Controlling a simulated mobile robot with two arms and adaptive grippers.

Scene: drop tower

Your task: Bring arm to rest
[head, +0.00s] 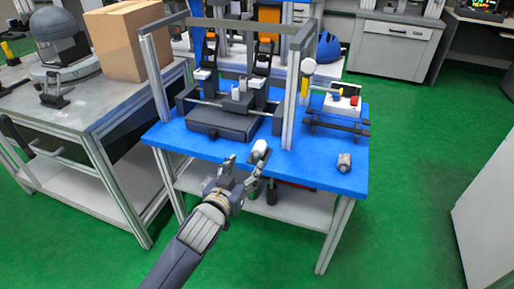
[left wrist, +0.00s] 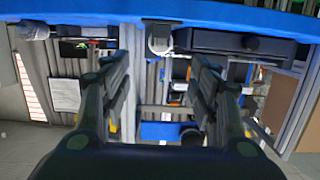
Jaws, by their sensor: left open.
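My left gripper (head: 244,168) reaches up from the bottom of the head view to the front edge of the blue table (head: 200,146). Its two fingers are spread apart with nothing between them; they also show wide apart in the left wrist view (left wrist: 165,85). A small white-grey cylinder (head: 260,149) lies at the table's front edge, just past the right fingertip. I cannot tell whether they touch. In the left wrist view the cylinder (left wrist: 159,38) shows beyond the fingers, below the blue tabletop band. My right gripper is in neither view.
A metal frame (head: 153,75) with a dark grey base (head: 222,122) stands on the table. A small metal part (head: 344,162) lies at the right front, before a dark rack (head: 335,122). A bench with a cardboard box (head: 125,40) is at left. Green floor is free at right.

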